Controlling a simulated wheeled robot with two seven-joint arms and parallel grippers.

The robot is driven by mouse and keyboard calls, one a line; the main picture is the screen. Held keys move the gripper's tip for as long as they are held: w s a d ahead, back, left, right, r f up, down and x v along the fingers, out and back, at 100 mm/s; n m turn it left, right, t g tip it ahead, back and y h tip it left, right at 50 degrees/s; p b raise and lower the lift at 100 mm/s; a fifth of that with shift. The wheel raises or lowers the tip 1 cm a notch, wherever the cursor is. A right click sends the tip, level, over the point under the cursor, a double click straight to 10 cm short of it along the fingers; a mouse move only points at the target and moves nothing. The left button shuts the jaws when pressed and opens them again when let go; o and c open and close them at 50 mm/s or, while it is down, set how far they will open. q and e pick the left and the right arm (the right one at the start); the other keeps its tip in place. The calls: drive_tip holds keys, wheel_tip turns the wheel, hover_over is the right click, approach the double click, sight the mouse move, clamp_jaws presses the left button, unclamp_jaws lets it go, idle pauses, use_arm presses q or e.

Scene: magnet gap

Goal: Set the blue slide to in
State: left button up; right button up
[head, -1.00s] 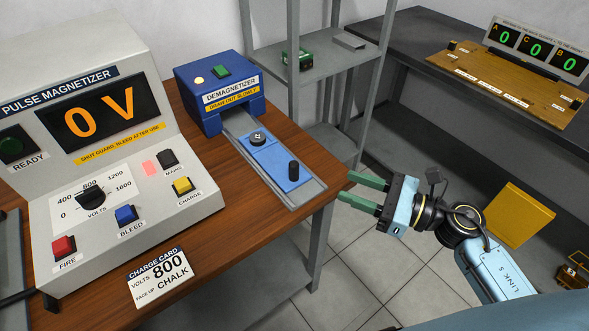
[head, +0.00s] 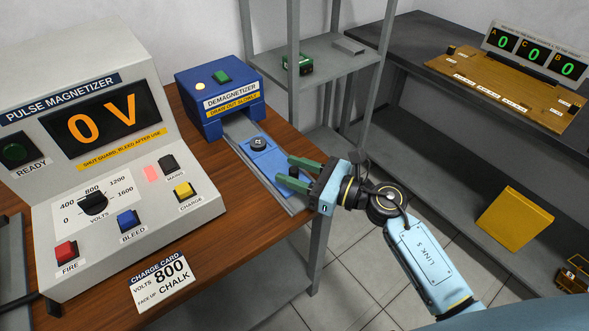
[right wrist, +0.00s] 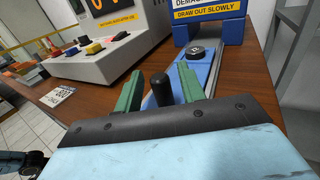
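The blue slide (head: 260,154) lies on a grey track that runs out of the blue demagnetizer (head: 220,95); it is drawn out toward the table edge. A dark round piece (head: 258,143) sits on it, and a black upright knob (right wrist: 162,90) stands at its near end. My right gripper (head: 298,170) is at the knob, its green fingers open. In the right wrist view the knob stands between the two fingers (right wrist: 160,92), with gaps visible. In the head view the fingers partly hide the knob. My left gripper is not in view.
The pulse magnetizer (head: 120,175), reading 0 V, stands left of the track. A charge card (head: 160,281) lies in front. A grey shelf rack (head: 335,72) stands behind the table. The table's right edge is close under my right gripper.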

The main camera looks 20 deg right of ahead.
clamp_jaws()
idle(0.3)
